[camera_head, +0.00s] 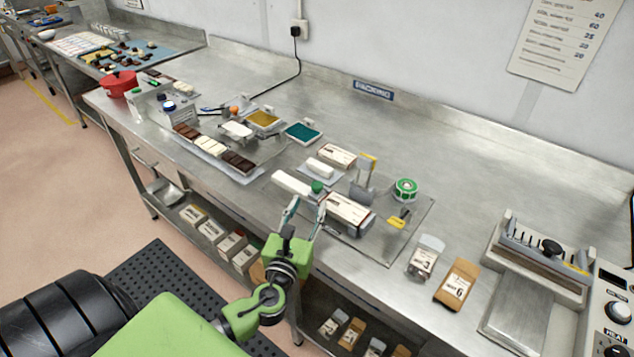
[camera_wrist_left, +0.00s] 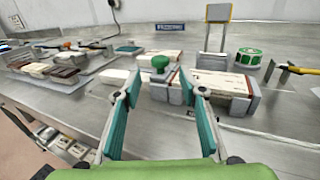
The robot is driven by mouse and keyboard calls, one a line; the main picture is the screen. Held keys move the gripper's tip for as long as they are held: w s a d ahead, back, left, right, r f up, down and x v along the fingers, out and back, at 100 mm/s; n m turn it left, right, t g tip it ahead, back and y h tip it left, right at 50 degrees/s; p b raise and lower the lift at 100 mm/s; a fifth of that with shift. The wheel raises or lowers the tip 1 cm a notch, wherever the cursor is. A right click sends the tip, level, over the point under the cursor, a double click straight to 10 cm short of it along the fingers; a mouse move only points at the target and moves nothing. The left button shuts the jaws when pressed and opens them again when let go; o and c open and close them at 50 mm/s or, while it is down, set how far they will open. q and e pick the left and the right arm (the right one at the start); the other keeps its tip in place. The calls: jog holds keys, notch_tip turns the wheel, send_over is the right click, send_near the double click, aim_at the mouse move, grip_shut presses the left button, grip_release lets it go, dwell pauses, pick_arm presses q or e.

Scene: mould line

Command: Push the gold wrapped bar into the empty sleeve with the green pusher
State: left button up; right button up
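My left gripper (camera_head: 307,205) is open, its fingertips low over the bench's front edge. In the left wrist view its teal fingers (camera_wrist_left: 162,84) spread apart, with the pusher's green knob (camera_wrist_left: 160,62) showing in the gap, a little beyond the tips. In the head view the green knob (camera_head: 317,186) is just past the fingers, by the left end of the printed white sleeve (camera_head: 348,212). The sleeve also shows in the left wrist view (camera_wrist_left: 222,83), right of the fingers. I cannot make out the gold wrapped bar. My right gripper is not in view.
A plain white block (camera_head: 291,183) lies left of the knob. A boxed bar (camera_head: 338,155), a green tape roll (camera_head: 405,189) and a yellow-handled tool (camera_head: 398,219) stand around. A chocolate tray (camera_head: 215,149) is farther left. The bench is clear toward the wall.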

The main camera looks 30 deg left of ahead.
aim_at(315, 189)
pick_arm(q)
jog(key=p+x, duration=0.1)
jog(key=x, duration=0.8)
jog(key=shift+s, duration=0.1)
grip_shut()
